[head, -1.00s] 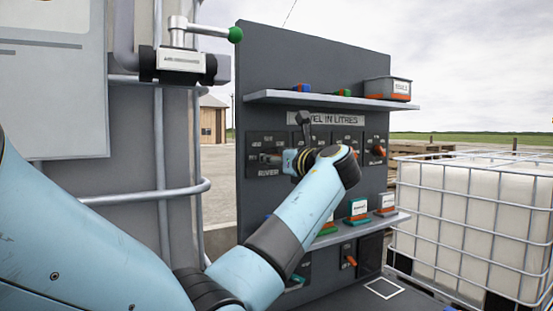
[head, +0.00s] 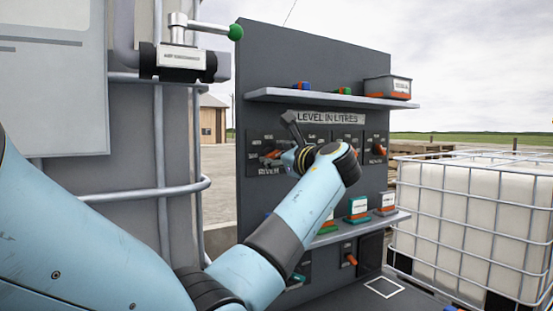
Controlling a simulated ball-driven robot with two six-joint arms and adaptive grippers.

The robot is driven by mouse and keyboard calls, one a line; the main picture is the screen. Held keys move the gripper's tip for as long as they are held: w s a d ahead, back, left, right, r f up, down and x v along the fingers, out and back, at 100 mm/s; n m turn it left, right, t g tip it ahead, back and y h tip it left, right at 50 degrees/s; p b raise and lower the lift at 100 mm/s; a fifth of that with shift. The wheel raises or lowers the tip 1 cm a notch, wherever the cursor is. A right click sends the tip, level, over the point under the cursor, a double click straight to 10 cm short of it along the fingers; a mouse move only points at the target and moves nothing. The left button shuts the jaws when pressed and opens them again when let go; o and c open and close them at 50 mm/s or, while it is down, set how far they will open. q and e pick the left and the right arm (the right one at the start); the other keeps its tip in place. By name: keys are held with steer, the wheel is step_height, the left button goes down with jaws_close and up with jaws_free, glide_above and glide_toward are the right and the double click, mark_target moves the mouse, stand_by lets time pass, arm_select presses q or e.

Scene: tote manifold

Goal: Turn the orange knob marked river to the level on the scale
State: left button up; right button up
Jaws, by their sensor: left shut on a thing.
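The orange river knob (head: 271,154) is on the dark panel (head: 315,70), at the left of a row of dial plates. A label reading like "river" is below it. My left gripper (head: 277,157) reaches in from the right of the knob and is shut on it. The fingers and wrist hide part of the knob and its scale. The scale figures are too small to read. A sign (head: 329,118) above the row reads "LEVEL IN LITRES". My right gripper is not in view.
An upper shelf (head: 330,98) holds small blocks and a grey bin (head: 388,87). A lower shelf (head: 350,231) holds several labelled blocks. A green-tipped valve lever (head: 217,30) and pipes stand left. A caged white tank (head: 470,215) stands right.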

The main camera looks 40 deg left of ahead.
arm_select(q)
steer(key=n+b, duration=0.1)
steer(key=n, duration=0.2)
steer(key=shift+f, duration=0.15)
steer(key=n+b, duration=0.2)
steer(key=n, duration=0.1)
steer(key=shift+n, duration=0.3)
steer(key=n+b, duration=0.2)
steer(key=n, duration=0.1)
steer(key=shift+f+b, duration=0.1)
steer(key=shift+b, duration=0.2)
steer(key=shift+n+b, duration=1)
steer(key=shift+n, duration=0.6)
steer(key=o, duration=1.2)
steer(key=shift+c, duration=0.2)
